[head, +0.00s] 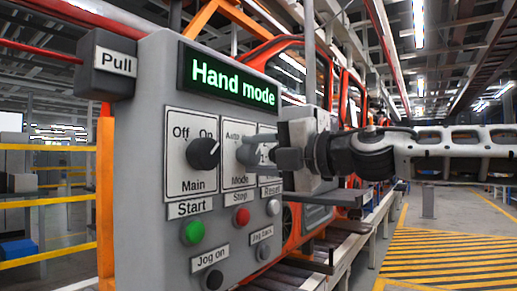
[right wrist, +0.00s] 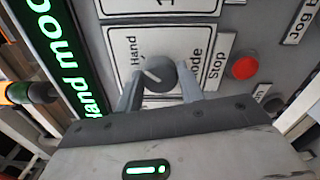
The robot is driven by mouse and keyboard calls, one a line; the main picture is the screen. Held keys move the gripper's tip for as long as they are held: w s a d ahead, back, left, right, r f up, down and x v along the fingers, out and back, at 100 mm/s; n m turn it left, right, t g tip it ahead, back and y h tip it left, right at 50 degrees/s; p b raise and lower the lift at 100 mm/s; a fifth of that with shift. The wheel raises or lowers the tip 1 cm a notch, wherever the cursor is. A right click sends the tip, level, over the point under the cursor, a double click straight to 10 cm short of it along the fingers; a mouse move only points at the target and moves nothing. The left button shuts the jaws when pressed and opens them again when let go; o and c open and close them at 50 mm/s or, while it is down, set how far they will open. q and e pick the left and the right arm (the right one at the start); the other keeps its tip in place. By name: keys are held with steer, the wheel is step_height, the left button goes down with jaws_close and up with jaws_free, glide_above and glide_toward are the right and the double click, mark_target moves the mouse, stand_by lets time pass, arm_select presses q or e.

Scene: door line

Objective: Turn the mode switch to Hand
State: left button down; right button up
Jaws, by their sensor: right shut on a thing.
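The mode switch is a dark round knob (right wrist: 158,76) on the Mode plate (right wrist: 186,42) of the grey control panel (head: 150,130). In the right wrist view its white pointer line slants toward the word Hand. My right gripper (head: 262,157) is shut on the knob, with one finger on each side of it (right wrist: 158,84). In the head view the fingers and wrist cover most of the knob and part of its plate. The display (head: 232,82) is lit green and reads "Hand mode". My left gripper is not in view.
Beside the Mode plate is the Main switch (head: 203,154). Below are the green Start button (head: 192,232), the red Stop button (head: 237,219) and several smaller buttons. A Pull box (head: 106,64) is at the panel's upper left. A hatched floor area (head: 450,255) lies clear at right.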

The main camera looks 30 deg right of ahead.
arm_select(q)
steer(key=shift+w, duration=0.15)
arm_select(e)
steer(key=shift+m, duration=0.3)
steer(key=o, duration=1)
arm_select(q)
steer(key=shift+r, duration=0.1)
arm_select(e)
steer(key=shift+s, duration=0.1)
steer(key=shift+s+d, duration=0.15)
steer(key=shift+s, duration=0.1)
arm_select(q)
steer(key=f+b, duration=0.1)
steer(key=b, duration=0.2)
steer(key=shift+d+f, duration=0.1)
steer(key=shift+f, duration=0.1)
arm_select(e)
steer(key=v, duration=1.5)
steer(key=shift+s, duration=0.1)
